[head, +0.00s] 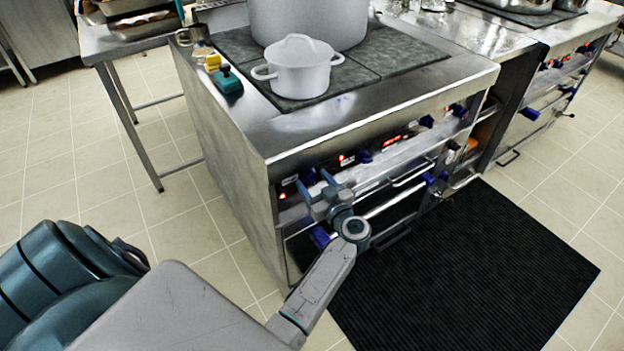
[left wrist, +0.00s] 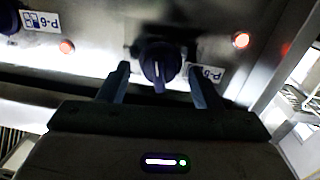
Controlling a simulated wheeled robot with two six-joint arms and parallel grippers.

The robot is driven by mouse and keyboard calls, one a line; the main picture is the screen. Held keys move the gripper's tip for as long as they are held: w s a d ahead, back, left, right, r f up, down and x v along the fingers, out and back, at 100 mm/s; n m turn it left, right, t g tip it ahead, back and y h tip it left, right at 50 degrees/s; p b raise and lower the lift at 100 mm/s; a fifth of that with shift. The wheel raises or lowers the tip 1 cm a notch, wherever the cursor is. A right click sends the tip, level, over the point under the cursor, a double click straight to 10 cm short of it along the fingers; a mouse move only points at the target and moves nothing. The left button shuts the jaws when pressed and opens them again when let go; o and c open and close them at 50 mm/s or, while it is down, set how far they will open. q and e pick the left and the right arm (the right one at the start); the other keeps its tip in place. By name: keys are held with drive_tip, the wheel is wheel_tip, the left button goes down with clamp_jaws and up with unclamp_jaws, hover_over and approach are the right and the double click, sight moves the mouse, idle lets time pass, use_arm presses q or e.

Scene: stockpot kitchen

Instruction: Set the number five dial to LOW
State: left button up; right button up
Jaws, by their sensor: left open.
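My left gripper (head: 318,188) is open at the front panel of the stove (head: 225,130), at its left end. In the left wrist view its two fingers (left wrist: 160,85) stand on either side of a dark dial (left wrist: 158,62), with the dial's pointer ridge between them and gaps visible. I cannot tell whether either finger touches it. Another blue dial (head: 363,156) shows further right on the panel. My right gripper is not in view.
A white lidded pot (head: 298,70) and a large stockpot (head: 308,18) stand on the stove. A metal rail (head: 395,160) runs along the stove's front, close to my left gripper. A black mat (head: 470,265) lies on the floor in front. A steel table (head: 130,48) stands at left.

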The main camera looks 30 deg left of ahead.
use_arm(q)
drive_tip(key=shift+w+a, duration=0.1)
drive_tip(key=shift+a, duration=0.2)
drive_tip(key=shift+r, duration=0.1)
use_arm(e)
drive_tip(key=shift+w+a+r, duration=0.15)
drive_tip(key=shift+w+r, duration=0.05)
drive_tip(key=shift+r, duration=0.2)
use_arm(q)
drive_tip(key=c, duration=1)
